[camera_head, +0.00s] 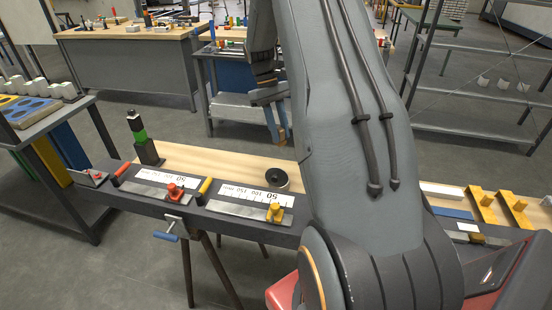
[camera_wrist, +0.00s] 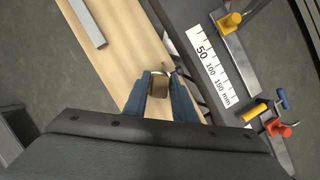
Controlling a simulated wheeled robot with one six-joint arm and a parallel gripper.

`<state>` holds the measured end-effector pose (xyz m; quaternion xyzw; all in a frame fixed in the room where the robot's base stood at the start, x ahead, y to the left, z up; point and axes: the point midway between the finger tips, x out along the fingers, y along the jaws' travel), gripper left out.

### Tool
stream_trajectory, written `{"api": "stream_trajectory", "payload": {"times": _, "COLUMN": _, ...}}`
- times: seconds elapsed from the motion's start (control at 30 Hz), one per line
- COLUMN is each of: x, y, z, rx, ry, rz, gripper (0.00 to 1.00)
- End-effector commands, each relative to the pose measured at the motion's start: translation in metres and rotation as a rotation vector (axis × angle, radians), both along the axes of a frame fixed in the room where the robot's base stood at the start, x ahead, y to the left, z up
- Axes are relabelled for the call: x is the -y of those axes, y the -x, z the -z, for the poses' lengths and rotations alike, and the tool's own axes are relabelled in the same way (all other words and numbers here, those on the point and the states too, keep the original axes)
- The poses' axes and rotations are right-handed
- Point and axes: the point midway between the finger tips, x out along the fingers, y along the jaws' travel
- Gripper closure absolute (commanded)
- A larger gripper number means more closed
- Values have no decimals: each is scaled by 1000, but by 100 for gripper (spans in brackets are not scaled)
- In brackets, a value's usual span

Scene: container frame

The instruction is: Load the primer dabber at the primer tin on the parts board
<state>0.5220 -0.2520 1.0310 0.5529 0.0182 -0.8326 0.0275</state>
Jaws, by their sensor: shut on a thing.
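My gripper (camera_head: 277,125) hangs above the wooden parts board (camera_head: 200,160) in the head view, partly hidden by my arm. In the wrist view its blue fingers (camera_wrist: 159,92) are closed on a small tan-brown piece (camera_wrist: 158,82), likely the primer dabber. Its lower part and tip cannot be made out. A dark round thing with a paler centre (camera_head: 277,178), possibly the primer tin, sits on the board below my gripper and apart from it. I cannot clearly identify it in the wrist view.
Ruler strips (camera_head: 255,195) and a yellow clamp (camera_head: 274,212) line the board's near edge, with a red clamp (camera_head: 175,190) further left. A black-and-green post (camera_head: 140,140) stands at the left end. Bare wood lies between the post and the round thing.

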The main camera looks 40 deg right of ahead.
Motion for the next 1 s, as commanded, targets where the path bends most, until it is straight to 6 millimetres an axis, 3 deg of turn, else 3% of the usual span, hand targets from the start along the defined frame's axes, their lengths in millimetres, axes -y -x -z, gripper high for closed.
{"api": "stream_trajectory", "payload": {"times": 0.37, "x": 0, "y": 0, "z": 45, "rx": 1, "ry": 0, "rz": 1, "gripper": 94}}
{"api": "stream_trajectory", "payload": {"times": 0.8, "x": 0, "y": 0, "z": 121, "rx": 1, "ry": -1, "rz": 0, "gripper": 94}}
{"api": "stream_trajectory", "payload": {"times": 1.0, "x": 0, "y": 0, "z": 131, "rx": 2, "ry": 0, "rz": 1, "gripper": 94}}
